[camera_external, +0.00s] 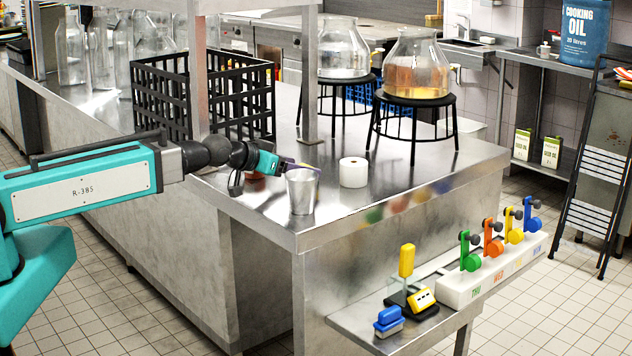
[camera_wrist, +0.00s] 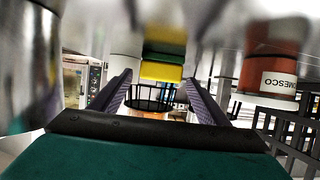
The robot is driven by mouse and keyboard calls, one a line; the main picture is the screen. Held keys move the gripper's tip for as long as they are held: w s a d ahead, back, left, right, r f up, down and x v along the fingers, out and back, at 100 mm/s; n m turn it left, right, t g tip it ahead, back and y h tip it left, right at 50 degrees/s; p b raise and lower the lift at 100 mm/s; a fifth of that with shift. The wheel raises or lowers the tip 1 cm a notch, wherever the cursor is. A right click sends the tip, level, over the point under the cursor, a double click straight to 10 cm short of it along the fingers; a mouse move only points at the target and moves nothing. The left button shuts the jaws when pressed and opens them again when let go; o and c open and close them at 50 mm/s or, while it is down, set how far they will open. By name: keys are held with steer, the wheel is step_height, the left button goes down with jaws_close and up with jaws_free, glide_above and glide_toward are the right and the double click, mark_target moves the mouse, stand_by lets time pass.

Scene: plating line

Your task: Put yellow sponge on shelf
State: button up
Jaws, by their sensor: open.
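The yellow sponge (camera_wrist: 162,71), with a green layer, shows in the wrist view between and beyond my two finger tips. The wrist picture seems upside down. I cannot make the sponge out in the external view, where the gripper and a metal cup crowd that spot. My gripper (camera_external: 312,167) is open with purple fingers, low over the steel counter (camera_external: 262,208); the fingers also show in the wrist view (camera_wrist: 159,84). I cannot tell whether they touch the sponge. A low steel shelf (camera_external: 345,322) sticks out at the counter's front end.
The metal cup (camera_external: 302,192) stands close to my gripper, with a white roll (camera_external: 353,172) beyond it. A red labelled container (camera_wrist: 268,62) is on the other side. A black crate (camera_external: 160,95) stands behind.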

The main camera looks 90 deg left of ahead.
steer(key=shift+r, duration=0.15)
steer(key=shift+d, duration=0.1)
steer(key=shift+v, duration=1.45)
steer(key=shift+b, duration=0.9)
steer(key=shift+b, duration=0.6)
steer(key=b, duration=0.5)
steer(key=shift+s+d+r, duration=0.2)
steer(key=shift+s, duration=0.1)
steer(key=b+v, duration=0.2)
steer(key=b, duration=0.6)
steer(key=shift+s+d+f, duration=0.1)
steer(key=b+v, duration=0.2)
steer(key=b, duration=0.3)
steer(key=shift+s+d, duration=0.25)
steer(key=shift+r+b+v, duration=0.25)
steer(key=shift+b+v, duration=1.35)
steer(key=shift+b, duration=0.1)
